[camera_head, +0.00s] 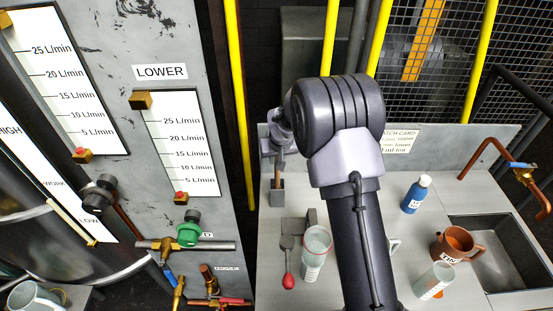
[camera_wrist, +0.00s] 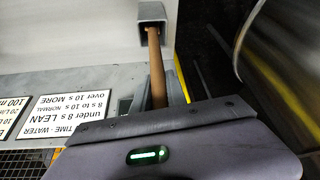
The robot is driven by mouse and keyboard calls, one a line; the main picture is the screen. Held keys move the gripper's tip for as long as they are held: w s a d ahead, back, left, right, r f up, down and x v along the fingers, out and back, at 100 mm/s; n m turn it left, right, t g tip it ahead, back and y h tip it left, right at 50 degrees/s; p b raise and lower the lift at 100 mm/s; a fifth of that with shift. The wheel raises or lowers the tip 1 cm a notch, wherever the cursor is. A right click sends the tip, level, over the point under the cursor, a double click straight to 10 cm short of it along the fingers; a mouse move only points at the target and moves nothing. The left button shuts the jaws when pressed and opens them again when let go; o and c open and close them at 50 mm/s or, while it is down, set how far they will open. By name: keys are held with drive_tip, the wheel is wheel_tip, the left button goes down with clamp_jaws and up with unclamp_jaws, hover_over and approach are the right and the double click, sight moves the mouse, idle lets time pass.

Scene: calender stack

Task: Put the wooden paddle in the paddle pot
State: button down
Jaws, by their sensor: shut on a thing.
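The wooden paddle (camera_head: 278,173) is a thin brown stick held upright below my gripper (camera_head: 280,150) at the back left of the bench. My gripper is shut on its upper part. The paddle pot (camera_head: 277,195) is a small grey square holder directly under it. In the wrist view the paddle (camera_wrist: 155,70) runs from my gripper to the pot (camera_wrist: 152,12), and its far end overlaps the pot's opening. The end looks to be at or just inside the mouth; how deep I cannot tell. The jaws are mostly hidden by the housing in the wrist view.
A red-knobbed lever (camera_head: 288,281) and a clear beaker (camera_head: 316,250) stand in front of the pot. A blue bottle (camera_head: 416,194), a brown jug (camera_head: 453,244), another beaker (camera_head: 434,281) and a sink (camera_head: 492,255) are at right. The gauge panel (camera_head: 222,130) rises close on the left.

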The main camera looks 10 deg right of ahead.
drive_tip(key=c, duration=1.3)
unclamp_jaws()
drive_tip(key=shift+f, duration=0.1)
drive_tip(key=shift+c, duration=0.2)
drive_tip(key=s+r+m+p, duration=0.1)
drive_tip(key=s+r+p, duration=0.1)
drive_tip(key=s+r, duration=0.7)
drive_tip(key=s+r+p, duration=0.1)
drive_tip(key=s+r, duration=0.3)
drive_tip(key=r, duration=0.8)
drive_tip(key=s+a+r+m+y, duration=0.1)
drive_tip(key=s+a+r, duration=0.1)
drive_tip(key=s, duration=1.1)
drive_tip(key=s+a+r+m+t+y, duration=0.1)
drive_tip(key=s+r, duration=0.3)
drive_tip(key=s, duration=0.9)
drive_tip(key=shift+s+a+m, duration=0.2)
drive_tip(key=shift+a+m, duration=0.25)
drive_tip(key=shift+m, duration=0.25)
